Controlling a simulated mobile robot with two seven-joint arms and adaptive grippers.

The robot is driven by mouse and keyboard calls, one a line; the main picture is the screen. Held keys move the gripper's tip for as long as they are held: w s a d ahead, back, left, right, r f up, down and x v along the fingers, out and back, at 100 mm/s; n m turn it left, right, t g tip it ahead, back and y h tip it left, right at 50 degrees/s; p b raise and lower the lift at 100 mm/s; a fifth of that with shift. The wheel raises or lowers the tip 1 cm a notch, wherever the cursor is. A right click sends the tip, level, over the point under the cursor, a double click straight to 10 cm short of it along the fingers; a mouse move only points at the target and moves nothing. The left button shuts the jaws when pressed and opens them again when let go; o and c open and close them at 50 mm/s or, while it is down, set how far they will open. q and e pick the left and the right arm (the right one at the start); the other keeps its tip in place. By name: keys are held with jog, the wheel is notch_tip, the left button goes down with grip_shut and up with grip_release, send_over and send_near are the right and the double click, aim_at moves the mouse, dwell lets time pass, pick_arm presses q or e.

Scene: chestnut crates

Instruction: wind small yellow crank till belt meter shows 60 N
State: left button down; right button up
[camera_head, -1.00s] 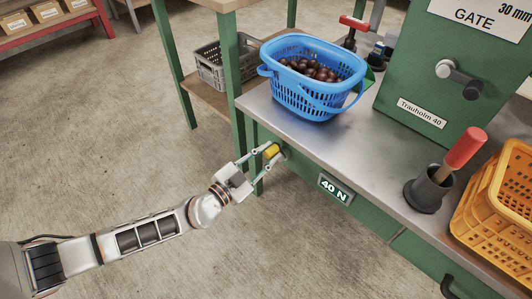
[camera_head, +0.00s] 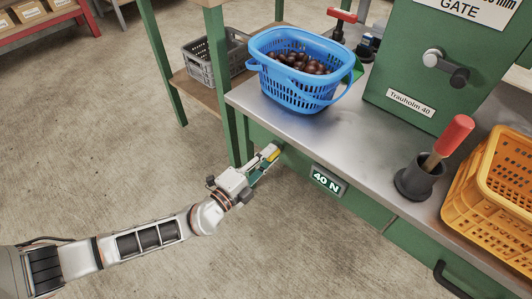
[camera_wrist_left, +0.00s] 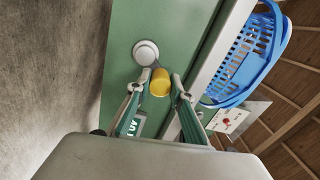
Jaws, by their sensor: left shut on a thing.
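The small yellow crank knob (camera_head: 272,154) is on the green front of the bench, below its steel top. My left gripper (camera_head: 268,157) is shut on it. In the left wrist view the yellow knob (camera_wrist_left: 160,82) is between the two fingertips (camera_wrist_left: 157,88), beside a round grey hub (camera_wrist_left: 146,52). The belt meter (camera_head: 328,180) is to the right of the crank and reads 40 N. It also shows in the wrist view (camera_wrist_left: 132,124), partly hidden behind a finger. My right gripper is not in view.
A blue basket of chestnuts (camera_head: 288,88) stands on the bench top (camera_head: 330,138) above the crank. A dark cup with a red-handled tool (camera_head: 417,181) and a yellow crate (camera_head: 490,215) are at the right. A grey crate (camera_head: 197,62) is on a lower shelf. Floor at the left is clear.

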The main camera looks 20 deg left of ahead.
pick_arm(q)
jog(key=m, duration=0.2)
jog(key=d+f+m, duration=0.1)
jog(key=m, duration=0.2)
jog(key=shift+s+d+f+m, duration=0.15)
jog(key=shift+s+f+m, duration=0.1)
jog(key=shift+m, duration=0.15)
notch_tip(320, 180, down, 6)
jog(key=a+m, duration=0.2)
jog(key=m, duration=1.8)
jog(key=shift+w+a+r+g, duration=0.25)
jog(key=shift+w+g, duration=0.05)
jog(key=shift+w, duration=0.15)
jog(key=c, duration=1.8)
grip_release()
jog(key=shift+s+a, duration=0.1)
jog(key=v, duration=1.1)
jog(key=shift+s+a+f, duration=0.1)
jog(key=shift+s+a, duration=0.15)
jog(key=shift+s, duration=0.1)
